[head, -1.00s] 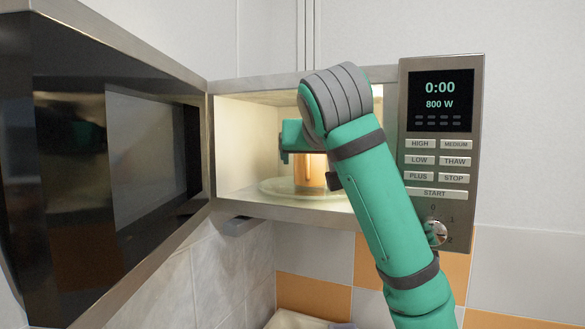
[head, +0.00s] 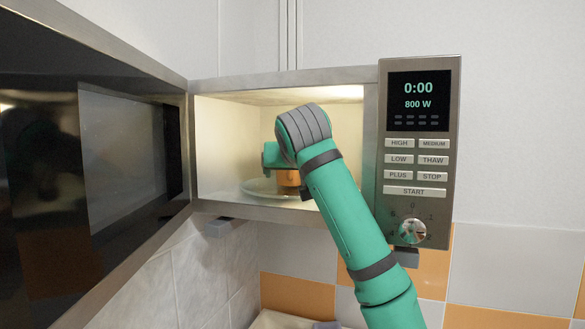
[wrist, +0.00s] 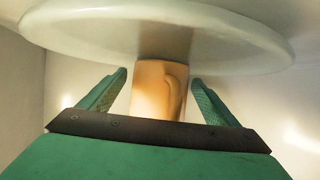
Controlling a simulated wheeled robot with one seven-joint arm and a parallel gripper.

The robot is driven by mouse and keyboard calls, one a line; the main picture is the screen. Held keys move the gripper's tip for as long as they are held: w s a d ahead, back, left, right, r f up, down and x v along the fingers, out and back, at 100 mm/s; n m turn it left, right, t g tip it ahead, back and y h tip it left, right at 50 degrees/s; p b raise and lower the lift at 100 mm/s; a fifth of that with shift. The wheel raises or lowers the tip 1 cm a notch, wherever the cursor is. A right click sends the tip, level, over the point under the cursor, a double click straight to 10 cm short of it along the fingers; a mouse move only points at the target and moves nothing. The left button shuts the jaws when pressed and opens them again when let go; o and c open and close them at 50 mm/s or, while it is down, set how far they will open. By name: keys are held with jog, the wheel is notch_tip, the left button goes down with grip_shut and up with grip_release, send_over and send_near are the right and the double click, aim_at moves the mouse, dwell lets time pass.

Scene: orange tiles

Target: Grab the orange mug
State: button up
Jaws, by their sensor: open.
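The orange mug (head: 288,178) stands on a pale round plate (head: 252,189) inside the open microwave (head: 283,80). In the head view, my arm and gripper hide most of the mug. In the wrist view, the picture is turned over, with the plate (wrist: 80,35) at the top and the mug (wrist: 150,95) below it, its handle facing the camera. My gripper (wrist: 159,78) is open, with one finger on each side of the mug. Small gaps show between the fingers and the mug, and I see no contact.
The microwave door (head: 130,150) is swung wide open on the left. The control panel (head: 417,160) is on the right. My arm enters through the front opening, close to its right side. The cavity's left part is free.

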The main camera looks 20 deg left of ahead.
jog(key=shift+w+a, duration=0.1)
jog(key=shift+w, duration=0.05)
jog(key=c, duration=1.4)
jog(key=shift+c, duration=0.9)
jog(key=shift+r, duration=0.1)
